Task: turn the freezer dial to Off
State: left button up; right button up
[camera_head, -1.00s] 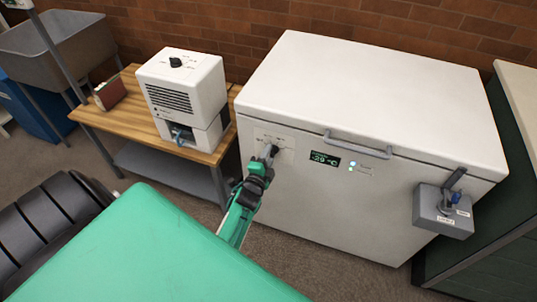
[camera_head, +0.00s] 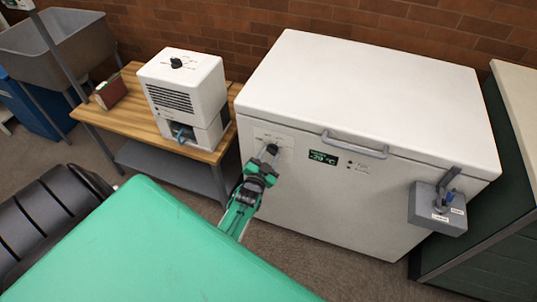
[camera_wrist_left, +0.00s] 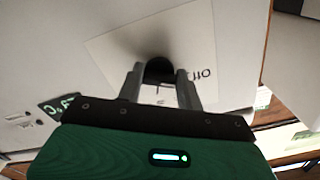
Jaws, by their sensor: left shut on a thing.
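The white chest freezer (camera_head: 345,205) stands against the brick wall. Its black dial (camera_wrist_left: 159,69) is on a pale label plate (camera_wrist_left: 115,48) at the upper left of its front. My left gripper (camera_head: 268,153) is shut on the dial, with one finger on each side in the left wrist view. An "Off" label (camera_wrist_left: 201,73) shows upside down just right of the fingers. The fingers hide part of the dial, and I cannot tell exactly where it points. The freezer display (camera_head: 323,158) reads about -29 °C. The small lights (camera_head: 351,167) beside it look dark. My right gripper is not in view.
A wooden bench (camera_head: 110,116) left of the freezer holds a white appliance (camera_head: 187,95) with its own black knob and a dark red object (camera_head: 111,93). A grey box (camera_head: 437,211) hangs on the freezer's right front. A green cabinet (camera_head: 480,200) stands at the right.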

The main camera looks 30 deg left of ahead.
pick_arm(q)
jog(key=shift+n, duration=0.7)
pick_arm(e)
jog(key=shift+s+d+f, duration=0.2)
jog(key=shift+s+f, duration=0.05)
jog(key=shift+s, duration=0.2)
pick_arm(q)
jog(key=shift+f, duration=0.1)
jog(key=o, duration=1)
jog(key=shift+s, duration=0.1)
jog(key=v, duration=1.3)
jog(key=shift+s, duration=0.35)
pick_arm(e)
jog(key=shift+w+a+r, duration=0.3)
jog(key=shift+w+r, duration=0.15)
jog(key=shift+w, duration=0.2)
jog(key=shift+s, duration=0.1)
